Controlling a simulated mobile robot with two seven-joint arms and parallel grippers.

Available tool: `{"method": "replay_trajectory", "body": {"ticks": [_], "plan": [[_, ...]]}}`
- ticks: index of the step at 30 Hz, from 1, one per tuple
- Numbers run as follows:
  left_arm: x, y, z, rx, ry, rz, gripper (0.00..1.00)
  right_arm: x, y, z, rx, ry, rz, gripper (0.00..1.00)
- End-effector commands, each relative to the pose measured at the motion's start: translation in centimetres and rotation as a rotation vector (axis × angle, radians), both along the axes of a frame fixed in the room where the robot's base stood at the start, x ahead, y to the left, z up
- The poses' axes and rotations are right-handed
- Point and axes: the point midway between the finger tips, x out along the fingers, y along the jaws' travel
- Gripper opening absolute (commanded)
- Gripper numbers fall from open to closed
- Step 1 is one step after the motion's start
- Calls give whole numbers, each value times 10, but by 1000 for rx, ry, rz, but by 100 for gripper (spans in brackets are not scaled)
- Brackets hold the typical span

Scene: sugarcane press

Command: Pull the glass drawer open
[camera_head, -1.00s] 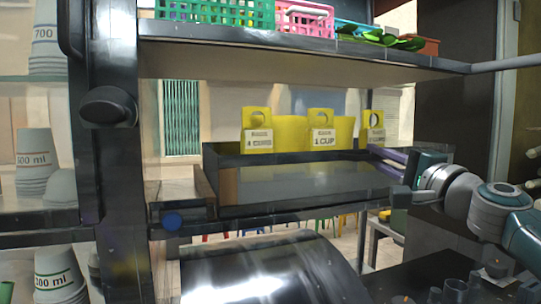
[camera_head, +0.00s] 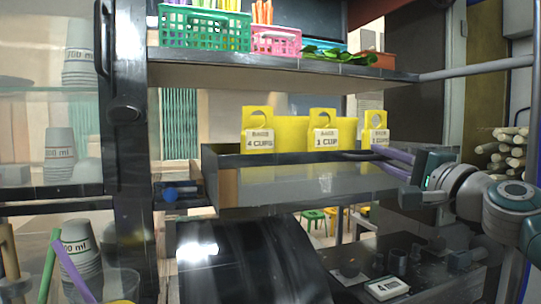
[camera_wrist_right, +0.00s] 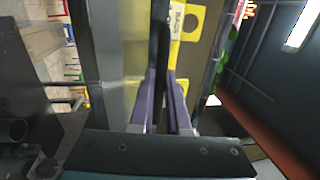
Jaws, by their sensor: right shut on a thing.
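The glass drawer (camera_head: 300,187) has a clear front pane, a dark top rim and a brown left side. It stands out from the frame below the upper shelf, over the dark rounded press. Yellow tags (camera_head: 324,132) labelled in cups stand in it. My right gripper (camera_head: 378,157), with purple fingers, is at the drawer's right front corner. In the right wrist view its fingers (camera_wrist_right: 160,85) are closed on the dark rim, with the pane on one side and a yellow tag beyond. My left gripper is not in view.
The upper shelf (camera_head: 290,68) holds a green basket (camera_head: 204,28) and a pink basket (camera_head: 276,41). Stacked cups (camera_head: 59,150) stand behind glass at left. A dark post (camera_head: 125,160) borders the drawer's left. The dark rounded press (camera_head: 240,262) is below.

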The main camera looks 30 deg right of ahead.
Motion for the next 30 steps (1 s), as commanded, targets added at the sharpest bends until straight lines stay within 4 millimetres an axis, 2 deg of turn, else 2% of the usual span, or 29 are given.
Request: {"method": "replay_trajectory", "body": {"ticks": [19,20,21,27,30], "plan": [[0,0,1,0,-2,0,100,-5,1,0,1,0,0,0],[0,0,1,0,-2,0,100,-5,1,0,1,0,0,18],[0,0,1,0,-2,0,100,-5,1,0,1,0,0,23],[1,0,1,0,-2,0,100,-5,1,0,1,0,0,45],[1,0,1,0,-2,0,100,-5,1,0,1,0,0,45]]}}
